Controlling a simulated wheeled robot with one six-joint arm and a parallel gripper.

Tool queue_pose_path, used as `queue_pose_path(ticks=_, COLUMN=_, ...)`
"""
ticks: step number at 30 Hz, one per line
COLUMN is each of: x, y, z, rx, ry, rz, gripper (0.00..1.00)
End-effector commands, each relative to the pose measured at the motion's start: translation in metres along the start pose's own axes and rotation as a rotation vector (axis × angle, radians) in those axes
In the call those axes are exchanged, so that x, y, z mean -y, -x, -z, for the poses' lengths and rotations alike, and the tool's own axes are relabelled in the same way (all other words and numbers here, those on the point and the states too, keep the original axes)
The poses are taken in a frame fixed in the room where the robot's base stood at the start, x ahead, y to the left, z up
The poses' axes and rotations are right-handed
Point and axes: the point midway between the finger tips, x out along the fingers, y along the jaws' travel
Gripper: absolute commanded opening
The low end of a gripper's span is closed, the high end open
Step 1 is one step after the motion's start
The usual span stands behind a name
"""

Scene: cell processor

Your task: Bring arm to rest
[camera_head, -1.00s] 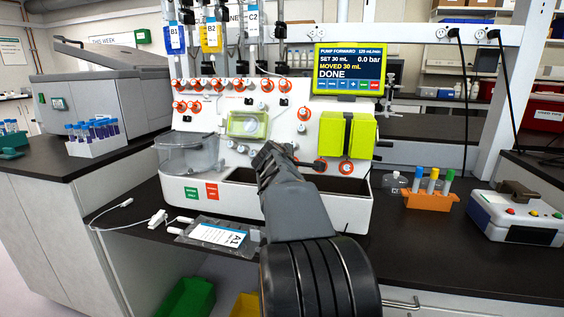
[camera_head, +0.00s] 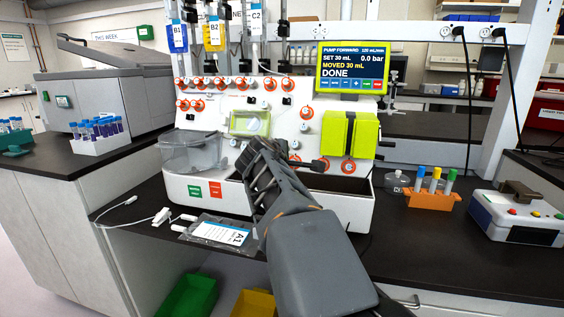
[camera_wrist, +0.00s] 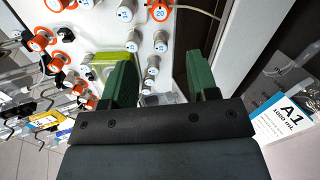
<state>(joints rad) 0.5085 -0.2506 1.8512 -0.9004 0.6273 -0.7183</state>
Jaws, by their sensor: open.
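My arm (camera_head: 310,240) reaches up from the bottom of the head view toward the front of the white cell processor (camera_head: 350,205). My gripper (camera_head: 265,160) is in front of the machine's lower panel, beside the yellow-green framed window (camera_head: 250,123). In the wrist view the two green fingers of my gripper (camera_wrist: 162,75) stand wide apart with nothing held between them. The machine's panel with orange-ringed knobs (camera_wrist: 160,10) lies beyond them. The arm hides part of the machine's open front tray. The screen (camera_head: 352,67) reads "PUMP FORWARD", "MOVED 30 mL", "DONE".
A bag labelled A1 (camera_head: 222,233) lies on the dark bench left of my arm. An orange rack (camera_head: 430,200) with capped tubes and a grey device (camera_head: 518,217) stand to the right. Green (camera_head: 188,298) and yellow (camera_head: 254,303) bins are below. Bags hang above the machine.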

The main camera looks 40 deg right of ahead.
Motion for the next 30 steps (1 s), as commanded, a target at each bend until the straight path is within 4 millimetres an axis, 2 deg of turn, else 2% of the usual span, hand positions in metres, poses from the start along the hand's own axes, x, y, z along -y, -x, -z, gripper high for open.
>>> queue_pose_path(ticks=11, x=0.0, y=0.0, z=0.0, rx=0.0, ry=0.0, rz=0.0, gripper=0.54)
queue_pose_path(ticks=14, x=-0.005, y=0.013, z=0.007, rx=-0.028, ry=-0.043, rz=0.034, gripper=0.54)
queue_pose_path(ticks=17, x=-0.006, y=0.038, z=0.022, rx=-0.08, ry=-0.141, rz=0.116, gripper=0.54)
queue_pose_path(ticks=20, x=0.0, y=0.073, z=0.042, rx=-0.136, ry=-0.272, rz=0.245, gripper=0.54)
queue_pose_path(ticks=24, x=0.018, y=0.13, z=0.064, rx=-0.181, ry=-0.453, rz=0.465, gripper=0.54)
queue_pose_path(ticks=30, x=0.046, y=0.207, z=0.078, rx=-0.162, ry=-0.641, rz=0.762, gripper=0.54)
